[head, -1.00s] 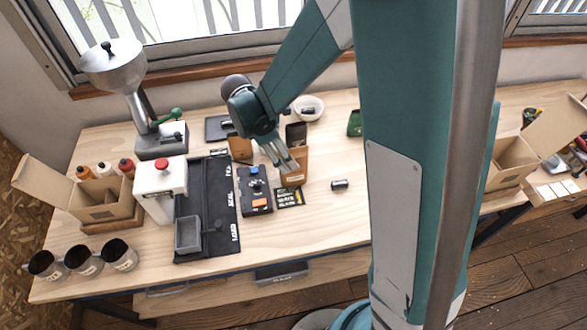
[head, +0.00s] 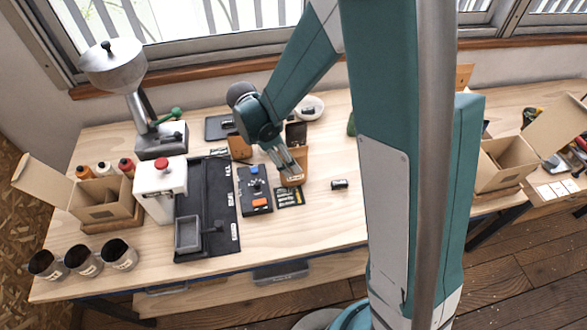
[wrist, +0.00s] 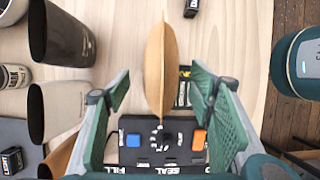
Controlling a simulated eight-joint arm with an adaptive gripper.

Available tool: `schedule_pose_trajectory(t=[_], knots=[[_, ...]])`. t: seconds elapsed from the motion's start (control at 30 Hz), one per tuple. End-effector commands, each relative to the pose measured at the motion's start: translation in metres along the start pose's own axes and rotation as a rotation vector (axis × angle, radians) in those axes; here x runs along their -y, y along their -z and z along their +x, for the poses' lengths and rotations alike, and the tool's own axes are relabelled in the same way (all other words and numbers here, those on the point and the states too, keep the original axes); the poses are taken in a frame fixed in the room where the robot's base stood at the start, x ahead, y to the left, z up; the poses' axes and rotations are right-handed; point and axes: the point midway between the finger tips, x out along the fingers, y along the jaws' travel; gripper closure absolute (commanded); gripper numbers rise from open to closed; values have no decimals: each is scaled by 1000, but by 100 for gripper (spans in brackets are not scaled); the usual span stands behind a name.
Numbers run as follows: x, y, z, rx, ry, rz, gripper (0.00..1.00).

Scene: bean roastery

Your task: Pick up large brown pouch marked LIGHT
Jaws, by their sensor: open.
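A large brown pouch (head: 300,158) stands upright on the workbench, partly hidden by my gripper (head: 290,168) in the head view. Its small label is too small to read there. In the wrist view the brown pouch (wrist: 160,60) shows edge-on as a narrow upright shape between the two fingers of my gripper (wrist: 160,92). The fingers are open, with a visible gap on each side of the pouch.
A dark pouch (head: 296,133) stands just behind, and another brown pouch (head: 240,147) stands to the left. A control box (head: 254,188) with blue and orange buttons lies close by. A small dark box (head: 340,184) lies to the right, with bare bench around it.

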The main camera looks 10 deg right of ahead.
Motion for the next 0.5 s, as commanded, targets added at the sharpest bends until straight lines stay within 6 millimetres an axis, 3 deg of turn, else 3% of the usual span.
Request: schedule_pose_trajectory(t=[0.27,0.5], knots=[[0,0,11,0,0,0,46],[1,0,35,0,0,0,46]])
